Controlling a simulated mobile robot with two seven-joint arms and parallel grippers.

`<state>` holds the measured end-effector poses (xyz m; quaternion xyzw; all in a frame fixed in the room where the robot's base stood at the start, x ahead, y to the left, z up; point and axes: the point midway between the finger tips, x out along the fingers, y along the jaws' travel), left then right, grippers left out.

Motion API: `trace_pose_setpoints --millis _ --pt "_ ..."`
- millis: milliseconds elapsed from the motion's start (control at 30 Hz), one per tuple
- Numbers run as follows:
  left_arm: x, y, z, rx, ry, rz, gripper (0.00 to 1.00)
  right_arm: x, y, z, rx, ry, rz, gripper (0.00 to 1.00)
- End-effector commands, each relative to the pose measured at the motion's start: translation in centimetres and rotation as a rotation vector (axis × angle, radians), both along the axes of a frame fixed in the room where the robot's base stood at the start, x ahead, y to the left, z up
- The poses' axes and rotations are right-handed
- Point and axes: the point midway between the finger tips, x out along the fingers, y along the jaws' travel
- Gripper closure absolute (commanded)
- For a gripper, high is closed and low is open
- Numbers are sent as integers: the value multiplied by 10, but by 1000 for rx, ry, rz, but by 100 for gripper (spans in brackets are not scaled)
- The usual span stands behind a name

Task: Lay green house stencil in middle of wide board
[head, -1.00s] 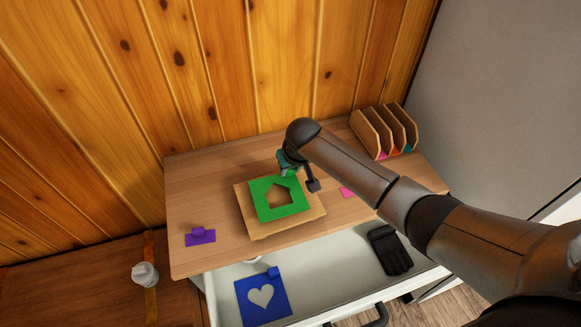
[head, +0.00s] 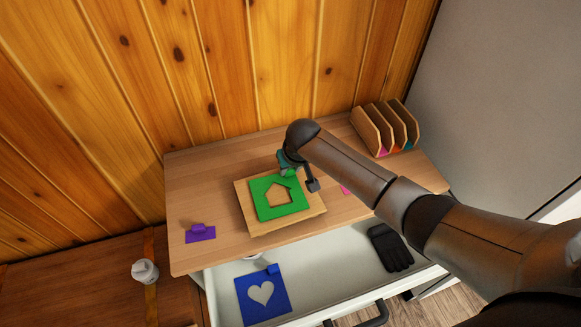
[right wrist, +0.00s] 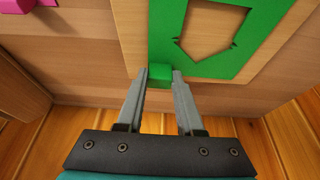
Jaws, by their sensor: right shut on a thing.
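The green house stencil (head: 283,211), a flat square with a house-shaped cutout, is over the middle of the wide wooden board (head: 314,212). It appears flat and on or very close to the board; any small gap cannot be told. My right gripper (right wrist: 160,76) is shut on the green tab (right wrist: 160,71) at the stencil's back edge. In the head view the right gripper (head: 288,170) is partly hidden behind my arm. In the right wrist view the stencil (right wrist: 165,30) and bare board (right wrist: 136,40) show beyond the fingers. My left gripper is not in view.
A purple piece (head: 201,235) lies left of the board, and a pink piece (head: 345,190) lies right, partly hidden by my arm. A wooden rack (head: 370,130) stands at the back right. The open drawer (head: 325,267) holds a blue heart stencil (head: 280,300) and black glove (head: 392,250).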

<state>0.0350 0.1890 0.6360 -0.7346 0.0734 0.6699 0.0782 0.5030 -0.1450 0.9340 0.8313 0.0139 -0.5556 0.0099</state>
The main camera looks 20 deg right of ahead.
Motion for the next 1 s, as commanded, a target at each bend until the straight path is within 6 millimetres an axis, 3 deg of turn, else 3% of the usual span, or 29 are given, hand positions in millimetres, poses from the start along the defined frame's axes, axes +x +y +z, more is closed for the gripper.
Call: trace_pose_setpoints --millis 367,400,667,867,1000 --pt "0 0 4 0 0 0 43 0 0 -3 0 0 0 100" --pt "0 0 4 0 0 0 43 0 0 -3 0 0 0 60" --pt "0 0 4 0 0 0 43 0 0 -3 0 0 0 30" --pt "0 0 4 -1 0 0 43 0 -1 -3 0 1 0 28" --pt "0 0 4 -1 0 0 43 0 -1 -3 0 1 0 12"
